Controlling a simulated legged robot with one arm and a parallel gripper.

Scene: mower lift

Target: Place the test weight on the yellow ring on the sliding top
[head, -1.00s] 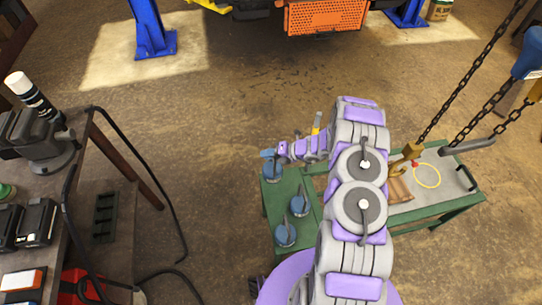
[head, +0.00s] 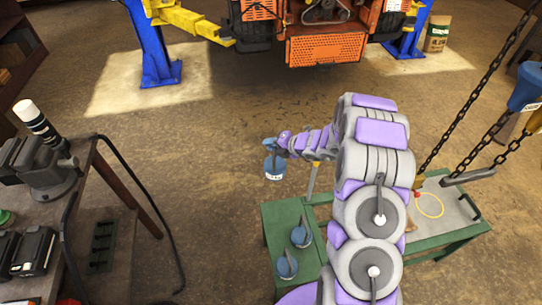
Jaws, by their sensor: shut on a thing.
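My gripper (head: 274,143) is at the end of my purple and grey arm, shut on the handle of a blue test weight (head: 274,167). The weight hangs upright with a pale label, above and beyond the far left edge of the green stand (head: 272,222). Two more blue weights, a middle one (head: 301,236) and a near one (head: 287,265), stand on the green top. The yellow ring (head: 430,205) is empty on the grey sliding top (head: 453,196) at the right. My arm hides the middle of the stand.
Chains and a hook bar (head: 468,177) hang near the sliding top. A workbench with a vise (head: 42,158) stands at the left. An orange mower (head: 326,47) and a blue lift post (head: 150,45) are at the back. The floor between is clear.

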